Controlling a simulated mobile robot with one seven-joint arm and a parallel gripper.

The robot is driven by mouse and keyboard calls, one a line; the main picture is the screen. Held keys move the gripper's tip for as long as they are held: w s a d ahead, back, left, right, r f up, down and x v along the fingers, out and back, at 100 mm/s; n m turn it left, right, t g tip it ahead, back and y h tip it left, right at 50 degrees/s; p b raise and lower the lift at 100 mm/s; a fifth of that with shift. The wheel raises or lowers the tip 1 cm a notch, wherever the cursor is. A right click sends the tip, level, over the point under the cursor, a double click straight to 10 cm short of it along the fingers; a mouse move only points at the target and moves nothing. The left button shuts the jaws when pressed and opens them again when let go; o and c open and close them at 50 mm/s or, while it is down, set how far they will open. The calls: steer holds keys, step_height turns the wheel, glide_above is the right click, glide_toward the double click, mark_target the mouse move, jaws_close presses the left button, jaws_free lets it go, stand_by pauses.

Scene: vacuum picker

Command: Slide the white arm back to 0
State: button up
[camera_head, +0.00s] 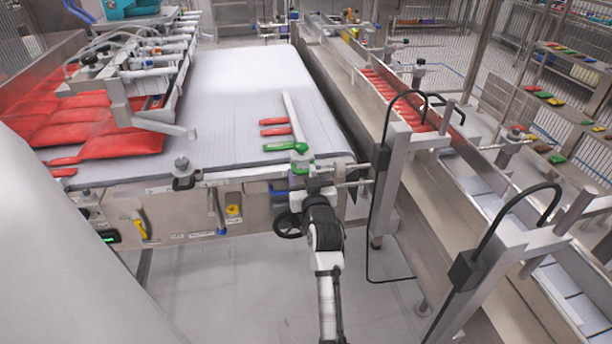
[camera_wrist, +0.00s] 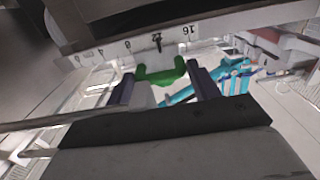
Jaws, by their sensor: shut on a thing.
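The white arm (camera_head: 293,120) is a narrow bar over the white conveyor belt (camera_head: 240,100), near its front right corner. A green part (camera_head: 285,147) sits at its near end. In the wrist view, a green piece (camera_wrist: 160,76) lies between the two dark fingers of my gripper (camera_wrist: 163,82), below a pale numbered scale (camera_wrist: 115,48). My gripper is shut on this green piece. A dark pointer on the scale stands between the 8 and the 16. In the head view my gripper (camera_head: 313,185) is at the conveyor's front edge; its fingertips are hard to make out.
Red packs (camera_head: 95,125) lie on the left of the belt beside a metal picker frame (camera_head: 150,115). A black handwheel (camera_head: 288,225) is close left of my wrist. Metal posts with black cables (camera_head: 385,185) stand to the right. The floor (camera_head: 220,285) in front is mostly clear.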

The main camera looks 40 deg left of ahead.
steer(key=shift+c, duration=1)
steer(key=w+d+b, duration=0.5)
steer(key=w, duration=0.1)
steer(key=shift+w+d, duration=0.15)
steer(key=o, duration=1.1)
steer(key=b+v, duration=0.4)
steer(key=v, duration=1)
